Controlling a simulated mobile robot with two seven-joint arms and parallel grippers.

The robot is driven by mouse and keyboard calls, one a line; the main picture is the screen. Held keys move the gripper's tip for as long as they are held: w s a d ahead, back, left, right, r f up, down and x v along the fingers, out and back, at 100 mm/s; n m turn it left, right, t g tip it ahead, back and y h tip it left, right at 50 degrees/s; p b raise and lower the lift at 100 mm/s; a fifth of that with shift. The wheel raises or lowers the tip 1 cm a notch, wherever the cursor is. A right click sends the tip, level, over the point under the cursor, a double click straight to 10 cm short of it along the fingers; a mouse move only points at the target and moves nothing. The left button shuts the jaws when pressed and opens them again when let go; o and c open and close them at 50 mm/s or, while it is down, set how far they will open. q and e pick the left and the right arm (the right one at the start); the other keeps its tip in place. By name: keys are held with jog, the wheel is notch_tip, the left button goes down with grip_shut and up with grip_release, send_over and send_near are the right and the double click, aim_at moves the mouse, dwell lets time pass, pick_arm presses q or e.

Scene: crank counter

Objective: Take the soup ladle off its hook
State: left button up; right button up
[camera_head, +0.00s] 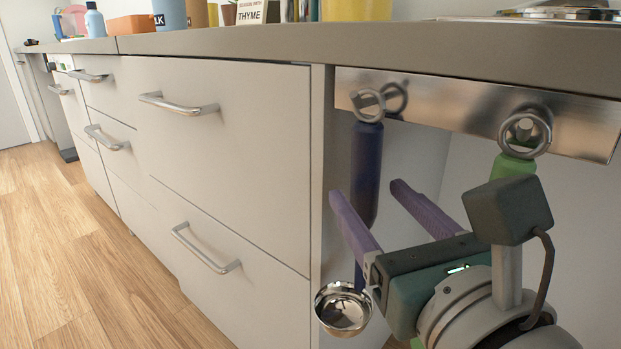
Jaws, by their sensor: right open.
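The soup ladle, with a dark blue handle (367,160) and a shiny steel bowl (343,310), hangs upright by its ring from the left hook (368,103) of a metal rail (450,110) under the counter edge. My right gripper (366,190), with purple fingers, is open. In the picture its fingertips lie on either side of the lower handle; I cannot tell whether they are level with it in depth. I see no finger touching it for sure. Part of the ladle's shaft is hidden by the left finger. My left gripper is not in view.
A green-handled utensil (514,166) hangs from the right hook, mostly hidden behind my right arm. Drawers with bar handles (180,103) stand left of the ladle. The counter (250,40) overhangs the rail and carries containers (170,14). The wooden floor (80,270) is clear.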

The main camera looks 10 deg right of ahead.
aim_at(371, 193)
jog(key=shift+w, duration=1.55)
jog(key=shift+c, duration=0.2)
grip_shut()
jog(key=shift+r, duration=0.15)
jog(key=shift+r, duration=0.1)
jog(key=shift+s+a, duration=0.1)
jog(key=shift+a, duration=0.05)
